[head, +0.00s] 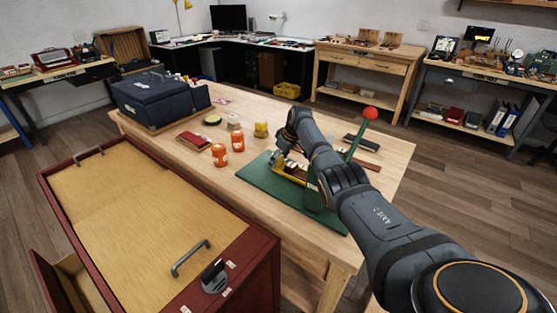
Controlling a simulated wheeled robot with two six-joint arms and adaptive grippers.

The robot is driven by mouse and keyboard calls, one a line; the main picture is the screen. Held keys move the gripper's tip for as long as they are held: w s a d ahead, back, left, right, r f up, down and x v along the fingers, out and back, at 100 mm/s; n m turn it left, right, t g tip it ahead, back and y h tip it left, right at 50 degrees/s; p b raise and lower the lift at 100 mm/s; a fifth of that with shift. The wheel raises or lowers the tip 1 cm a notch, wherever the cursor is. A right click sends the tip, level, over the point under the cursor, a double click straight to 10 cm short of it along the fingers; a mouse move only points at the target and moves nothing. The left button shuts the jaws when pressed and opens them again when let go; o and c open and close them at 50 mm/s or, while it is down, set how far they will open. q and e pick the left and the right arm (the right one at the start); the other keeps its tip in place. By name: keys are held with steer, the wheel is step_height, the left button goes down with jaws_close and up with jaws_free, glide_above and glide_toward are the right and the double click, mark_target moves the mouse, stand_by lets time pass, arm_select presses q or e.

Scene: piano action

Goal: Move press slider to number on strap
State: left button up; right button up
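The press stands on a green base plate (262,179) on the wooden table. Its green lever rises to a red ball knob (369,113). Low yellow and pale parts of the press (290,170) show beside my forearm. My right gripper (277,160) points down over these parts, at the left end of my arm. It is small and dark, so its fingers and any contact are unclear. My arm hides much of the press. I cannot make out the slider, the strap or its numbers. My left gripper is out of view.
A dark blue case (155,97) is at the table's far left. A red cabinet (258,262) with a wooden top fills the front left.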

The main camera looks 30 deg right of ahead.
step_height(320, 180, up, 10)
stand_by(0.5)
steer(key=shift+r, duration=0.1)
